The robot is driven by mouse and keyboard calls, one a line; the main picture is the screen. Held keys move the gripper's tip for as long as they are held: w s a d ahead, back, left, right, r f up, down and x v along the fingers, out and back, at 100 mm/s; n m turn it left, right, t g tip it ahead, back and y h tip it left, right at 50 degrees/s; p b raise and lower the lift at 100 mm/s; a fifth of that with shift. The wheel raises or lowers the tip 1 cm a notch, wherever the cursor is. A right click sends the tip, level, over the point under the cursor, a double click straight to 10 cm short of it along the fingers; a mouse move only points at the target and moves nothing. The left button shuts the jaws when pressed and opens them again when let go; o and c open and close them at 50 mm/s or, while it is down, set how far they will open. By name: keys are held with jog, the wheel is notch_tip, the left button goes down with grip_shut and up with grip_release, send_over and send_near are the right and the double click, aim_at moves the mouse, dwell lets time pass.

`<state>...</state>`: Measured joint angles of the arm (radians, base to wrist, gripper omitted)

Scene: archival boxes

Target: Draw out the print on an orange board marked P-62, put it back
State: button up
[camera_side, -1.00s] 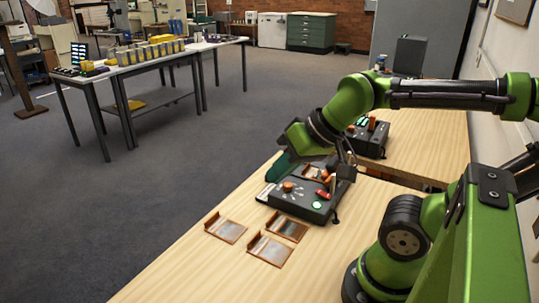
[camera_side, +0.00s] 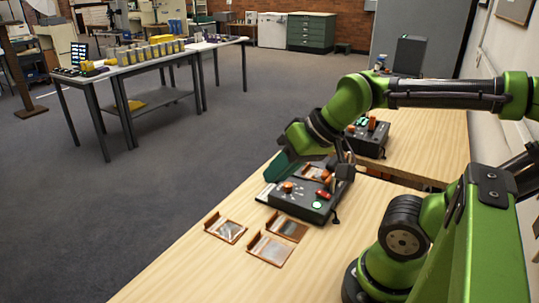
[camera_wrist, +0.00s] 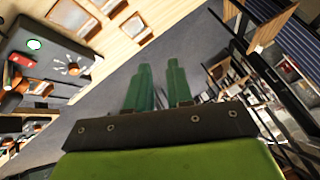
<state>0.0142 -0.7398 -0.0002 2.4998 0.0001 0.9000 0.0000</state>
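Three copper-orange boards with grey prints lie flat on the wooden bench in the side view: one at left (camera_side: 225,229), one at right (camera_side: 287,227) and one in front (camera_side: 269,249). Boards also show at the top of the wrist view (camera_wrist: 131,28). No P-62 marking is readable. My gripper (camera_side: 277,168) is at the far left corner of a dark box (camera_side: 305,200), beyond the boards. In the wrist view its two green fingers (camera_wrist: 159,82) are apart, with only floor between them. Whether the fingers touch the box is unclear.
The dark box has an orange knob, a red part and a lit green button, with another copper-orange piece (camera_side: 312,172) behind it. A second dark box (camera_side: 367,140) stands further back. The bench's near left surface (camera_side: 180,262) is clear.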

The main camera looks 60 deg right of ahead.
jog(key=shift+o, duration=0.8)
jog(key=w+d+f+m+g+h, duration=0.1)
jog(key=w+d+m, duration=0.2)
jog(key=w+d, duration=0.2)
jog(key=shift+d+f+g, duration=0.25)
jog(key=shift+d+g, duration=0.15)
jog(key=shift+d, duration=0.7)
jog(key=m+g+h, duration=0.1)
jog(key=m+g, duration=0.4)
jog(key=m, duration=0.6)
send_over(304, 169)
notch_tip(304, 169, down, 2)
jog(key=shift+f, duration=0.2)
jog(key=shift+f, duration=0.1)
notch_tip(304, 169, down, 17)
jog(key=shift+r, duration=0.15)
